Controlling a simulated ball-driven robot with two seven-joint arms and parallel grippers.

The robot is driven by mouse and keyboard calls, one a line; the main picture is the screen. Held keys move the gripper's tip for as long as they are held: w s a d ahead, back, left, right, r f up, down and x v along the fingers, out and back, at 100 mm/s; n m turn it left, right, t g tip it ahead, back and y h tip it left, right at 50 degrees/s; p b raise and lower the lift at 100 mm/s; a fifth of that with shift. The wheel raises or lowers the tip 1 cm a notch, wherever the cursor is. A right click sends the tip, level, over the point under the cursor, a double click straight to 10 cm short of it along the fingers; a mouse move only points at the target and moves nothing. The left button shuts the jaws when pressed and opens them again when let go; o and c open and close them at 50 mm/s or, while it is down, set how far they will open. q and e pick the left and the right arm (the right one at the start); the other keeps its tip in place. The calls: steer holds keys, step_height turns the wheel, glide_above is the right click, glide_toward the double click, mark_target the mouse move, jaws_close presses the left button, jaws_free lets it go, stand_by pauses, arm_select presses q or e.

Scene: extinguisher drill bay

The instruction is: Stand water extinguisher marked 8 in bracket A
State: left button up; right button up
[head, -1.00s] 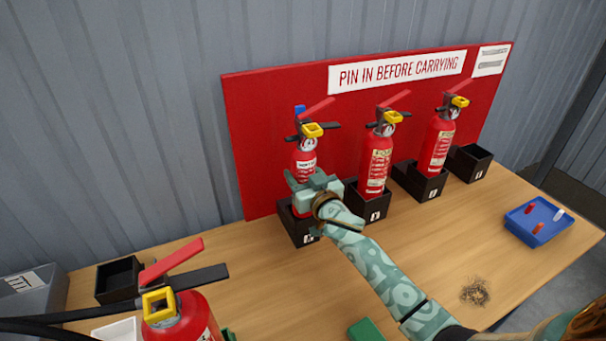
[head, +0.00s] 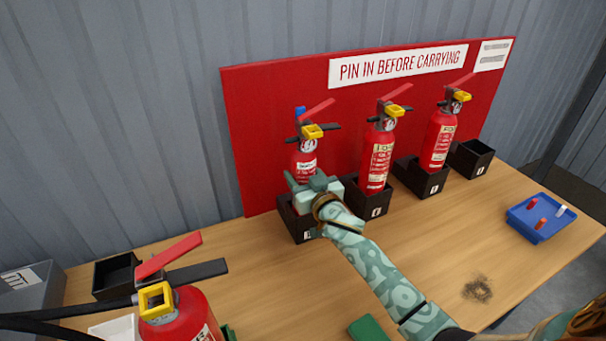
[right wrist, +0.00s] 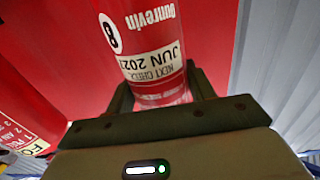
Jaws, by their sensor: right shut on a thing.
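The red water extinguisher (head: 303,164) stands upright in the leftmost black bracket (head: 299,226) at the red board. Its round 8 mark shows in the right wrist view (right wrist: 138,40), where the label is upside down. My right gripper (head: 308,187) is shut around its lower body, just above the bracket; the fingers show on both sides of it in the right wrist view (right wrist: 163,92). The extinguisher's base is hidden by the bracket and my gripper. The bracket's letter is partly covered and I cannot read it. My left gripper is not in view.
Two more extinguishers (head: 377,158) (head: 438,140) stand in brackets to the right, beside an empty bracket (head: 471,158). A large extinguisher (head: 183,320) is at front left, near a black box (head: 117,276). A blue tray (head: 540,218) is far right.

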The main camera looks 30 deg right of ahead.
stand_by(0.7)
steer(key=shift+f+b, duration=0.5)
steer(key=shift+f, duration=0.15)
steer(key=o, duration=1.6)
steer(key=shift+c, duration=0.2)
steer(key=shift+s+f, duration=0.1)
steer(key=shift+f, duration=0.2)
steer(key=s+p, duration=0.3)
steer(key=s, duration=1.3)
steer(key=shift+a+r+p, duration=0.2)
steer(key=shift+a+p, duration=0.15)
steer(key=shift+a, duration=0.1)
steer(key=shift+s, duration=0.1)
